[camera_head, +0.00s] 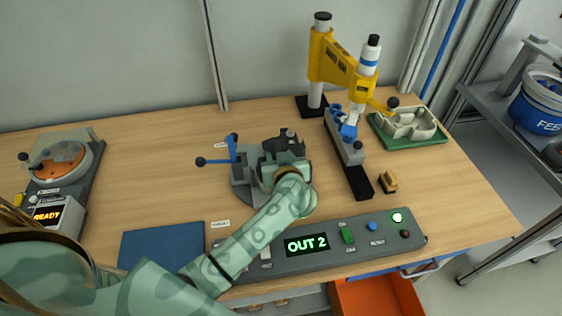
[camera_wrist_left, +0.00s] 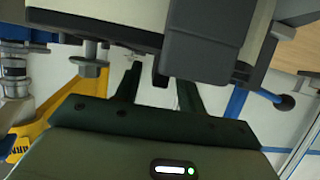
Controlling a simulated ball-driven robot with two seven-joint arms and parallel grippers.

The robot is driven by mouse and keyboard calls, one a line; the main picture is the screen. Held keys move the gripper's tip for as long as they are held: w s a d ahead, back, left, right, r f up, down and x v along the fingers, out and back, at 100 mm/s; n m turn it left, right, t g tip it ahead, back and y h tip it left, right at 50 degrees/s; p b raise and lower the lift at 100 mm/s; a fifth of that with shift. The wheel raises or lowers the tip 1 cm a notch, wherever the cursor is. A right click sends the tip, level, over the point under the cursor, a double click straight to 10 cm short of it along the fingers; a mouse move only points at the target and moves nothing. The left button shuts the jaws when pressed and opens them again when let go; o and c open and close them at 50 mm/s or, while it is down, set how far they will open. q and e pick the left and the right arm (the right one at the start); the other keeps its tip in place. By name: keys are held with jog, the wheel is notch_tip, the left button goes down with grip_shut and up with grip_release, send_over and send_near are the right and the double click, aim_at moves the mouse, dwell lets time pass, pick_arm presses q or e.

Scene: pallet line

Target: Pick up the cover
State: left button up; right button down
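My left gripper (camera_head: 285,145) is over the grey fixture (camera_head: 240,185) in the middle of the bench. My own arm hides part of the fixture. In the left wrist view its two dark fingers (camera_wrist_left: 160,88) stand apart, with a dark piece between them and gaps at both sides. Close above them are a pale part (camera_wrist_left: 225,20) and dark grey blocks of machinery. I cannot tell whether the pale part is the cover. A beige hollow casting (camera_head: 410,122) sits in a green tray (camera_head: 385,142) at the back right. My right gripper is not in view.
A yellow press (camera_head: 330,62) stands behind the fixture, to its right. A blue lever (camera_head: 233,148) rises at the fixture's left. A control panel reading OUT 2 (camera_head: 335,258) lies in front. A blue mat (camera_head: 160,246) and a READY unit (camera_head: 52,212) are left.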

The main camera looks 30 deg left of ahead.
pick_arm(q)
jog(key=shift+w+a+f, duration=0.2)
jog(key=shift+w+f, duration=0.15)
jog(key=shift+w, duration=0.05)
jog(key=shift+r, duration=0.1)
jog(key=shift+s+r, duration=0.15)
jog(key=shift+r, duration=0.05)
jog(key=shift+c, duration=0.3)
grip_shut()
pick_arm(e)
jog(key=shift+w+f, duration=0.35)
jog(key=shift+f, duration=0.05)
